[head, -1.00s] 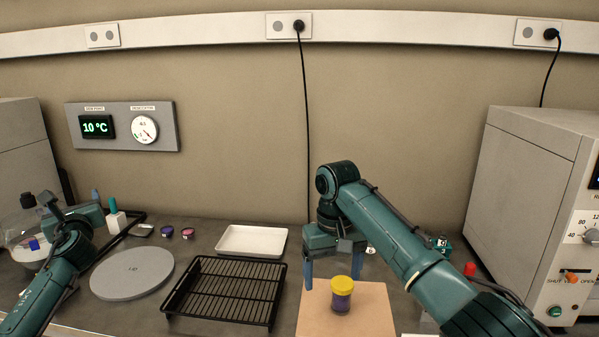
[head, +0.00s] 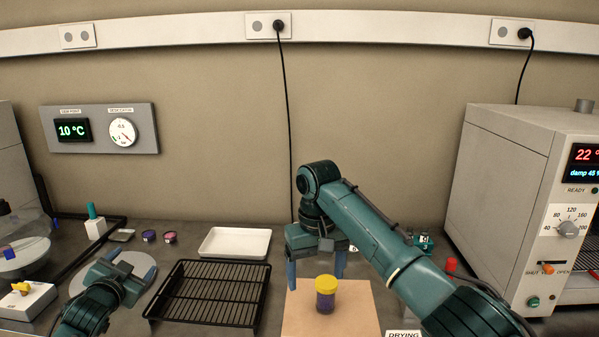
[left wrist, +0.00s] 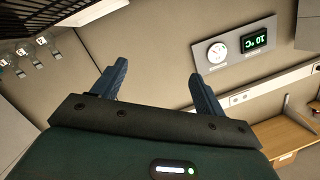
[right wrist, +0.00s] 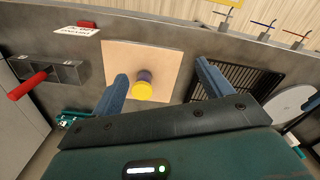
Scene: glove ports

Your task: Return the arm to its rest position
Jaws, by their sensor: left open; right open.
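My right gripper (head: 316,282) is open and empty, its fingers pointing down above the tan board (head: 355,318). A jar with a yellow lid and purple contents (head: 326,296) stands upright on this board. In the right wrist view the jar (right wrist: 143,88) shows beyond the open fingers (right wrist: 163,78), apart from them. My left gripper (head: 118,272) is over the round grey disc (head: 147,270) at the left. In the left wrist view its fingers (left wrist: 157,78) are open with nothing between them, facing the wall and the gauge panel (left wrist: 233,50).
A black wire rack (head: 205,295) and a white tray (head: 235,243) lie between the arms. A grey oven-like unit (head: 520,200) stands at the right. At the left are a white box (head: 25,300) with a yellow piece and a glass vessel (head: 25,245).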

